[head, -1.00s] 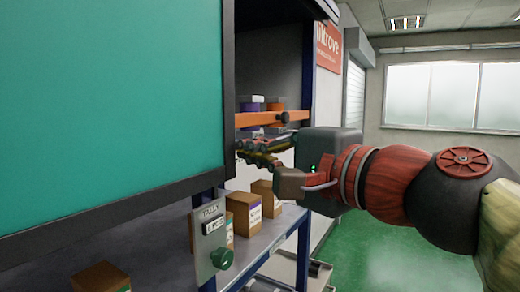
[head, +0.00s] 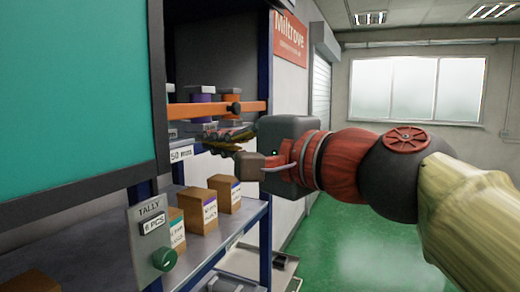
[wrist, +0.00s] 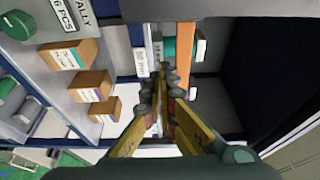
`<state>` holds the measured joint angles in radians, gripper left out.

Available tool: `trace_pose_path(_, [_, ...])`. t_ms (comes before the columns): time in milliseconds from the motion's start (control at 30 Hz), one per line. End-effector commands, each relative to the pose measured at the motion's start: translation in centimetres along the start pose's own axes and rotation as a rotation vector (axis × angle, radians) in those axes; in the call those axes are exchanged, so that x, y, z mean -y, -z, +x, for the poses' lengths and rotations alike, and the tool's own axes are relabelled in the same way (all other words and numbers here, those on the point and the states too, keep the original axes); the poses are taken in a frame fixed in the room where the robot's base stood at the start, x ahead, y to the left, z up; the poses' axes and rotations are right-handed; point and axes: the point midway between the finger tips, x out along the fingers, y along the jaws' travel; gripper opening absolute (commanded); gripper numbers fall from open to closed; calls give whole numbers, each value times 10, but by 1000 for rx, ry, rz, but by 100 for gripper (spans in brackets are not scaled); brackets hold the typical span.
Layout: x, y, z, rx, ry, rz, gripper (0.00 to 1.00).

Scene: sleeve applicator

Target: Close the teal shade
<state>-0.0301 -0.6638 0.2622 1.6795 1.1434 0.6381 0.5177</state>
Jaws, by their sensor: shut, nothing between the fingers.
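The teal shade (head: 75,90) is a large flat panel in a dark frame. It fills the left of the head view and covers the left part of the shelf unit, leaving the right bay uncovered. My gripper (head: 212,138) is shut and empty, right of the shade's edge and apart from it in the picture. It is at the open bay, just below an orange rail (head: 205,110). In the wrist view my gripper (wrist: 158,85) points toward the bay near the rail (wrist: 184,55). I cannot make out the shade in the wrist view.
Small brown boxes (head: 197,210) stand on the lower shelf. A tally plate (head: 150,228) with a green knob (head: 164,259) hangs at the shelf front. Purple and orange spools (head: 202,94) sit behind the rail. Green floor (head: 385,245) is open at right.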

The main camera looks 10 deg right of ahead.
Motion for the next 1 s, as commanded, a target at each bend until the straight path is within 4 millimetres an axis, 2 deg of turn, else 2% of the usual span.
trace_pose_path(33, [4, -1, -12, -4, 8, -4, 0])
trace_pose_path(200, [3, 0, -35, -5, 6, -4, 0])
trace_pose_path(500, [3, 0, -68, -5, 5, -3, 0])
trace_pose_path(700, [2, 0, -80, -4, 4, -3, 0])
trace_pose_path(933, [2, 0, -84, -5, 1, -44, 0])
trace_pose_path(1000, [-17, 10, -83, -29, -52, -112, 0])
